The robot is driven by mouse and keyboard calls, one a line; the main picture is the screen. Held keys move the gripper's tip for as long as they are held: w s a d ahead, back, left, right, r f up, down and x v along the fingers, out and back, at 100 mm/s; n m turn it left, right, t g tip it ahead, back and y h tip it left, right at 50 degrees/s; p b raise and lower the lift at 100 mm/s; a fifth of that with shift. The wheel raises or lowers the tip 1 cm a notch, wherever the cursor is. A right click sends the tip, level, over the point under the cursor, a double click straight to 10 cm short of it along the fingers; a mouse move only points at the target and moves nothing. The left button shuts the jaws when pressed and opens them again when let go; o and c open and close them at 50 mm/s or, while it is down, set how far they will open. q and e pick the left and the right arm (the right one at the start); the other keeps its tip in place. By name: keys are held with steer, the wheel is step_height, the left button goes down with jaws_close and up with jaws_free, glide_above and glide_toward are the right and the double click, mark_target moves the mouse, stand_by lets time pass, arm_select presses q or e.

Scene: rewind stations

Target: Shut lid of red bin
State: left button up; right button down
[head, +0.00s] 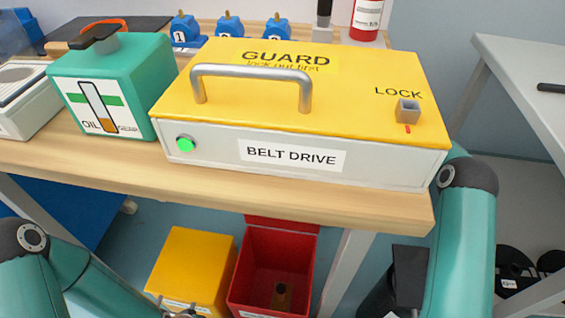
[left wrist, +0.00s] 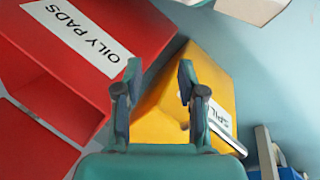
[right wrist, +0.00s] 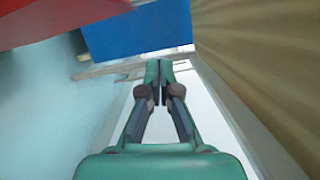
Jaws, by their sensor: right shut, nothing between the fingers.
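The red bin (head: 237,292) stands on the floor below the bench's front edge. Its lid (head: 282,225) is raised at the back, so the inside shows, with a small brown object (head: 281,297) in it. In the left wrist view the red bin (left wrist: 140,30) fills the left side, with an "OILY PADS" label. My left gripper (left wrist: 158,75) is open and empty beside it, with the yellow bin (left wrist: 215,70) beyond the fingers. My right gripper (right wrist: 160,75) is shut and empty; in the head view it is hidden.
The bench (head: 390,208) overhangs the bins and carries a yellow-topped belt drive guard (head: 350,90) and a green oil box (head: 120,75). The yellow bin (head: 195,262) stands left of the red one. A blue block (right wrist: 140,35) shows ahead of my right gripper.

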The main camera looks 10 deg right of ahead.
arm_select(q)
step_height(320, 180, down, 2)
steer(key=shift+f+b, duration=0.15)
steer(key=shift+b, duration=0.85)
arm_select(e)
steer(key=s+a, duration=0.2)
steer(key=a, duration=0.6)
steer(key=shift+s+r, duration=0.35)
steer(key=shift+r, duration=0.1)
steer(key=shift+a, duration=0.1)
